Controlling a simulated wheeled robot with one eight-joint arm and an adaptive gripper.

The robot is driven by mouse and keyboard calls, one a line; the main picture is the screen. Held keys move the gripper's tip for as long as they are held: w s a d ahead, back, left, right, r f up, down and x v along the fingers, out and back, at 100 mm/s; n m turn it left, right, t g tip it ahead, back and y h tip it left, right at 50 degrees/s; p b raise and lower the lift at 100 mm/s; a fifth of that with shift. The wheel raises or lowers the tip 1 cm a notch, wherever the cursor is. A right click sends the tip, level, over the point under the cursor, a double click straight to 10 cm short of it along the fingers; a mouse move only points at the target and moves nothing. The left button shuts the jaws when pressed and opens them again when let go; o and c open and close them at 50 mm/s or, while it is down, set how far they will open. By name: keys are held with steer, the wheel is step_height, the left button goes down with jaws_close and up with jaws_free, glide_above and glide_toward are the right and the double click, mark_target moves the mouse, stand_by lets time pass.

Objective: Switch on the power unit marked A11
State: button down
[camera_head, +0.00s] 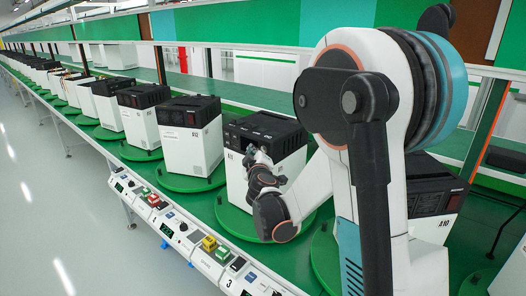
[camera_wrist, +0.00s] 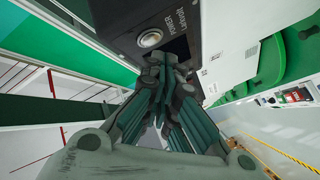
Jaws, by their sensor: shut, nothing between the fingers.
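The power unit (camera_head: 235,180) at my gripper is a white box with a black top; its small side label seems to read A11. It stands on a green round turntable (camera_head: 232,222). Contact cannot be told; the fingertips hide part of the recess.
Another unit (camera_head: 193,140) stands to the left, with several more in a row beyond. The unit marked A10 (camera_head: 430,195) is at the right, partly behind my arm. A control strip with coloured buttons (camera_head: 209,243) runs along the front edge. Open floor (camera_head: 60,210) lies at left.

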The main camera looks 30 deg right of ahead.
steer(key=shift+d, duration=0.1)
steer(key=shift+w+d, duration=0.1)
steer(key=shift+d, duration=0.15)
steer(key=shift+w+d, duration=0.15)
steer(key=shift+d, duration=0.2)
stand_by(0.6)
steer(key=shift+a, duration=0.1)
steer(key=shift+s+a, duration=0.3)
steer(key=shift+a, duration=0.35)
steer(key=a, duration=0.1)
steer(key=s+a, duration=0.1)
steer(key=a, duration=0.1)
steer(key=s+a, duration=0.1)
steer(key=shift+a+b, duration=0.3)
steer(key=shift+b, duration=0.1)
stand_by(0.3)
steer(key=shift+r, duration=0.1)
stand_by(0.6)
